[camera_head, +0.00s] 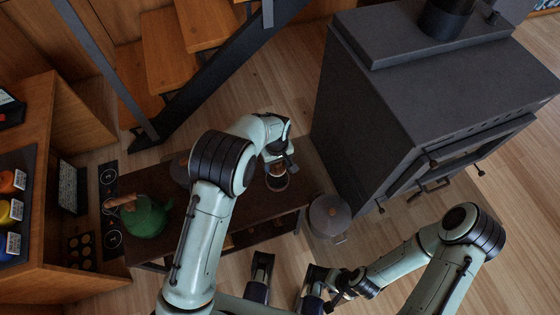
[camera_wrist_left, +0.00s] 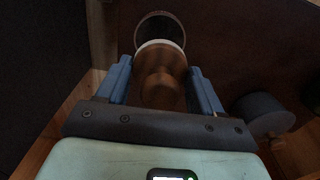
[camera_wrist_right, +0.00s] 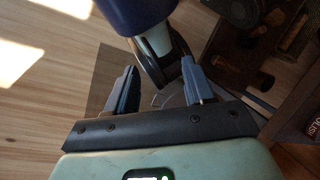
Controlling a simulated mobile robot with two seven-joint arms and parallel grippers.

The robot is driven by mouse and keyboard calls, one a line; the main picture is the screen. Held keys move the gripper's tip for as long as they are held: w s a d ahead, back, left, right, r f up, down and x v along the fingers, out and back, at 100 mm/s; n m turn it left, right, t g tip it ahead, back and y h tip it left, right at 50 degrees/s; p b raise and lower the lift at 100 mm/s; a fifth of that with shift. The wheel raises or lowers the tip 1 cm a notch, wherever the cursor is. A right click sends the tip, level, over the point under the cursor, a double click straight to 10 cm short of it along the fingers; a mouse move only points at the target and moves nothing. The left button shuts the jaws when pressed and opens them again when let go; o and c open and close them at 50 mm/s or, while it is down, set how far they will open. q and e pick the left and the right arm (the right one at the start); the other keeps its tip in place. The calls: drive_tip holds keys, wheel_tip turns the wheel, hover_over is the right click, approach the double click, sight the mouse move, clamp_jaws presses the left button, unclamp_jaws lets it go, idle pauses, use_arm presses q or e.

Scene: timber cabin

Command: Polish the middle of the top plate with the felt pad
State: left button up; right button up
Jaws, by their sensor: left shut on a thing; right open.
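My left gripper (camera_head: 277,163) is shut on the wooden knob of the felt pad (camera_head: 277,184). In the left wrist view the brown knob (camera_wrist_left: 162,82) sits between the two blue fingers, with a pale band and a dark round part beyond it. The pad is over the right part of the low dark table (camera_head: 255,208); I cannot tell whether it touches it. The black stove (camera_head: 375,105) at the right has a raised flat top plate (camera_head: 390,48), with a flue pipe standing on it. My right gripper (camera_wrist_right: 158,88) is open and empty, low in front.
A green kettle (camera_head: 147,217) stands on the table's left part. A wooden shelf unit (camera_head: 45,130) is at left. Stairs rise behind; bare floor lies at lower right.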

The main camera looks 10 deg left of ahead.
sight(277, 168)
use_arm(q)
drive_tip(key=shift+d+f, duration=0.1)
drive_tip(key=shift+f, duration=0.3)
wheel_tip(277, 168, down, 2)
drive_tip(key=shift+f+b, duration=0.2)
drive_tip(key=shift+b, duration=0.9)
wheel_tip(277, 168, down, 3)
drive_tip(key=shift+b, duration=1.1)
drive_tip(key=shift+f, duration=0.15)
use_arm(e)
drive_tip(key=w+d+f+t, duration=0.1)
drive_tip(key=w+d+f, duration=0.1)
drive_tip(key=w+f, duration=0.3)
drive_tip(key=shift+t+h, duration=0.3)
drive_tip(key=shift+t, duration=0.1)
use_arm(q)
drive_tip(key=shift+f+b, duration=0.4)
drive_tip(key=shift+f, duration=0.1)
use_arm(e)
drive_tip(key=shift+s+f, duration=0.1)
drive_tip(key=shift+f, duration=0.2)
use_arm(q)
drive_tip(key=shift+f, duration=0.1)
use_arm(e)
drive_tip(key=shift+r, duration=0.1)
use_arm(q)
drive_tip(key=shift+s, duration=0.1)
use_arm(e)
drive_tip(key=shift+r, duration=0.1)
